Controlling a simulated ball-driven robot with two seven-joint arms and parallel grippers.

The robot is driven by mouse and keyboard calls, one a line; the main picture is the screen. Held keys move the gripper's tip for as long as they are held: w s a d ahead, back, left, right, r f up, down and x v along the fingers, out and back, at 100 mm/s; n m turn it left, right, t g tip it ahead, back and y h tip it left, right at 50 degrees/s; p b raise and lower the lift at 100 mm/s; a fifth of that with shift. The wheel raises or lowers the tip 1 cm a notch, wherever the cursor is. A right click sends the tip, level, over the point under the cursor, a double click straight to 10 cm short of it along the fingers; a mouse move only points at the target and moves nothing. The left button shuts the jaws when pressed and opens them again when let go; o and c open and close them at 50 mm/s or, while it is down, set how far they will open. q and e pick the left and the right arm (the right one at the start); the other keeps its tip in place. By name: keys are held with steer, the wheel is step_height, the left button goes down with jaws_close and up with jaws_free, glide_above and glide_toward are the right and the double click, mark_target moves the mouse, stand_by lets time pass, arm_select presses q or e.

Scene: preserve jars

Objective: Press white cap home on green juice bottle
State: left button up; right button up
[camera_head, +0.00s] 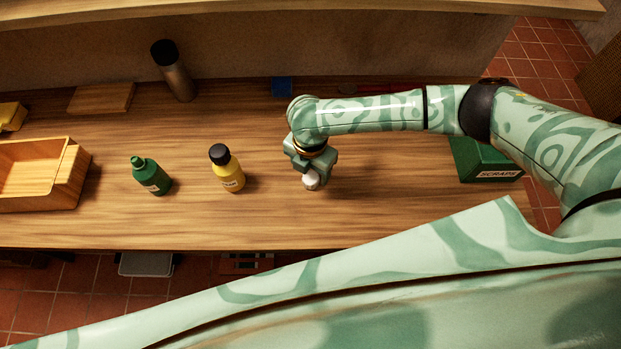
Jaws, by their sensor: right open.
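The green juice bottle (153,180) stands upright on the wooden counter, left of the middle. Its top is green, with no white cap on it. A small white piece (311,181), which looks like the white cap, shows at the fingertips of my right gripper (312,174). My right gripper points down over the counter, well to the right of the green bottle. Its jaws are open; whether they touch the white piece I cannot tell. The gripper hides part of the white piece. My left gripper is not in view.
A yellow bottle with a black cap (230,173) stands between the green bottle and my right gripper. A wooden tray (72,178) is at left. A dark-topped flask (176,75), wooden block (101,98) and blue block (282,87) are behind. A green scraps bin (480,160) is right.

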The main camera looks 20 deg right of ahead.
mark_target(311, 177)
step_height(311, 177, down, 4)
steer(key=shift+s+b, duration=0.1)
steer(key=shift+b, duration=0.55)
steer(key=shift+r, duration=0.1)
steer(key=c, duration=1.1)
steer(key=shift+o, duration=0.2)
steer(key=shift+r, duration=0.1)
steer(key=shift+r, duration=0.25)
step_height(311, 177, up, 2)
steer(key=shift+r+p, duration=0.15)
steer(key=shift+p, duration=0.7)
steer(key=s+r+p, duration=0.6)
steer(key=s+r, duration=0.4)
steer(key=s, duration=0.4)
